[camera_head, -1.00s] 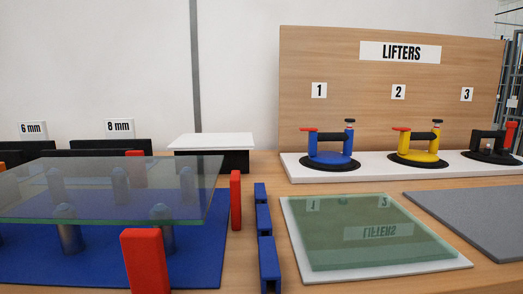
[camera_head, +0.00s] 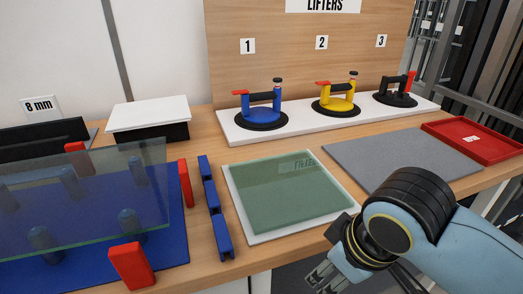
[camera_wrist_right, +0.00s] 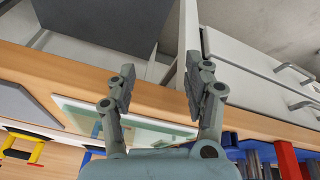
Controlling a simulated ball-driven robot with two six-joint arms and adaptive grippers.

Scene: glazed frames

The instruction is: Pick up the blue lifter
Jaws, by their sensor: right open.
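The blue lifter (camera_head: 262,115) stands upright on its black suction disc under the sign "1". It has a black handle and a red lever. It is at the left end of a white strip (camera_head: 240,134) at the back of the bench. My right gripper (camera_head: 325,278) is low at the front edge of the bench, well apart from the lifter. In the right wrist view my right gripper (camera_wrist_right: 159,82) is open, with nothing between its fingers. Part of a blue thing, perhaps the lifter, shows at the lower left there. My left gripper is not in view.
A yellow lifter (camera_head: 337,104) and a black lifter (camera_head: 396,97) stand on the same strip. A green glass pane (camera_head: 290,190) lies in front, beside a grey mat (camera_head: 385,158) and a red tray (camera_head: 480,138). Blue blocks (camera_head: 214,205) and a raised glass sheet (camera_head: 90,190) are left.

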